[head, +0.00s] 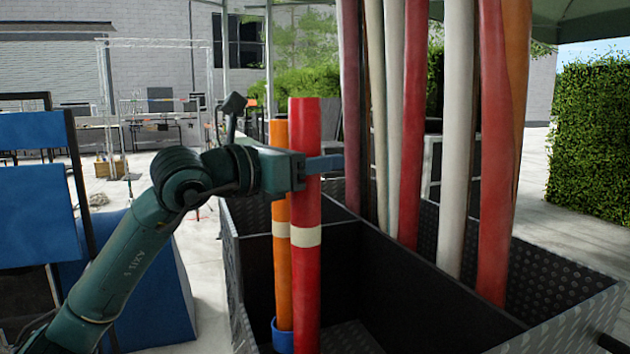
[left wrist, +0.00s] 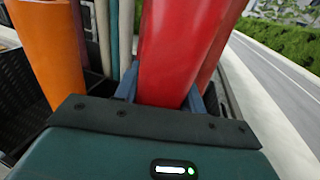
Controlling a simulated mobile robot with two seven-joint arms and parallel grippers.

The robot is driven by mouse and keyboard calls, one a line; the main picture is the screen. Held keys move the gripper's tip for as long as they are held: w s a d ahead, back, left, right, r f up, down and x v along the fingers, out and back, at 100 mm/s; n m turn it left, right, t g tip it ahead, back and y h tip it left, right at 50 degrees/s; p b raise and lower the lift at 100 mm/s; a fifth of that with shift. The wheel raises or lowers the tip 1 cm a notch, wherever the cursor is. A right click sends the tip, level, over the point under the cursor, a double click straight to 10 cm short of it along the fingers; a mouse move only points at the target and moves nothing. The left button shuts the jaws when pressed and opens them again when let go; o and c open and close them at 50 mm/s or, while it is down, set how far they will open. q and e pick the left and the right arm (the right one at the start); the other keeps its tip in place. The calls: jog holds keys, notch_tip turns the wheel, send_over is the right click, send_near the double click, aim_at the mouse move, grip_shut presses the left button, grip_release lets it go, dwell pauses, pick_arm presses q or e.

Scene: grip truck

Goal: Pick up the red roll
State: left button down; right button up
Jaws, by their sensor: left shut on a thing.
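The red roll (head: 306,222) is a tall upright tube with a pale band, standing at the near left of the dark metal crate (head: 400,276). My left gripper (head: 322,165) is shut on the red roll above the band. In the left wrist view the red roll (left wrist: 182,50) sits between the two blue-grey fingers. Its lower end is out of frame in the head view, so I cannot tell whether it touches the crate floor. My right gripper is not in view.
An orange roll (head: 281,225) stands just left of the red roll, with a blue ring (head: 283,336) at its foot. Several tall red, white and orange rolls stand in the crate's back compartment. Blue panels (head: 35,215) are at the left. A hedge (head: 590,146) is at the right.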

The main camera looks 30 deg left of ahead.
pick_arm(q)
notch_tip(320, 180, up, 15)
jog(key=shift+f+p, duration=0.2)
jog(key=shift+p, duration=0.5)
jog(key=shift+s+a, duration=0.25)
jog(key=shift+s, duration=0.3)
jog(key=b+v, duration=0.4)
jog(key=v, duration=1.3)
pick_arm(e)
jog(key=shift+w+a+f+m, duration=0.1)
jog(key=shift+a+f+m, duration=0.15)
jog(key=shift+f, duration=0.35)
pick_arm(q)
jog(key=shift+d, duration=0.1)
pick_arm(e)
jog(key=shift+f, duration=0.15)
